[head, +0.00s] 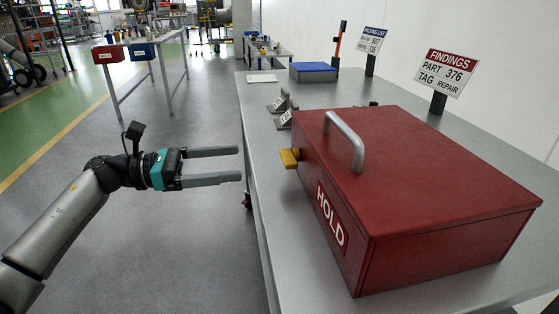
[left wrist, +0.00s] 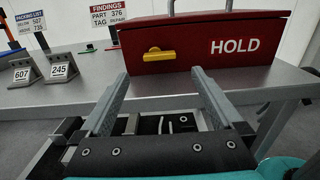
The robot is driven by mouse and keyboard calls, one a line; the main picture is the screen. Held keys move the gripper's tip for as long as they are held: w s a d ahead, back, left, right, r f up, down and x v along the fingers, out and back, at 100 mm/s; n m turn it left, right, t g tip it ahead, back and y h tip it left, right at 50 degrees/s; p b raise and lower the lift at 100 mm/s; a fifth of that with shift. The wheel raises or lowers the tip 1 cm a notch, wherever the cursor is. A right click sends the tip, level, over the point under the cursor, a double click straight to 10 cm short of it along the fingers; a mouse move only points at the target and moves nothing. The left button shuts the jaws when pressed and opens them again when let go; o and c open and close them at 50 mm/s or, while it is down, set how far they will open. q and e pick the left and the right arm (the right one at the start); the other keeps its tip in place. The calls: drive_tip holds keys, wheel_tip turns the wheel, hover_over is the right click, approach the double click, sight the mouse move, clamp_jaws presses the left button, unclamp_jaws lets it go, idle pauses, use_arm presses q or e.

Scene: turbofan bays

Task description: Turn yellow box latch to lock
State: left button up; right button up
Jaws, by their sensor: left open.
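The red box (head: 420,185), marked HOLD on its front, stands closed on the grey table with a silver handle (head: 344,140) on its lid. Its yellow latch (head: 289,158) sticks out of the front face near the left end. In the left wrist view the latch (left wrist: 159,56) lies about horizontal on the red box (left wrist: 205,45). My left gripper (head: 239,164) is open and empty, off the table's near edge, left of the latch and apart from it. In the left wrist view its fingers (left wrist: 160,76) point toward the box, with the latch between and beyond the tips. My right gripper is out of view.
The grey table (head: 262,205) has its edge between my gripper and the box. Number stands (left wrist: 62,68), a blue box (head: 313,72) and a findings sign (head: 447,73) stand farther back. The floor left of the table is clear nearby.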

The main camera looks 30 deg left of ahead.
sight(282, 157)
use_arm(q)
drive_tip(key=b+x, duration=0.1)
drive_tip(key=x, duration=0.9)
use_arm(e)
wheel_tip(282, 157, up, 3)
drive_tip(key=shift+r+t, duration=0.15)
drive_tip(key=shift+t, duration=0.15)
use_arm(q)
drive_tip(key=c, duration=1.2)
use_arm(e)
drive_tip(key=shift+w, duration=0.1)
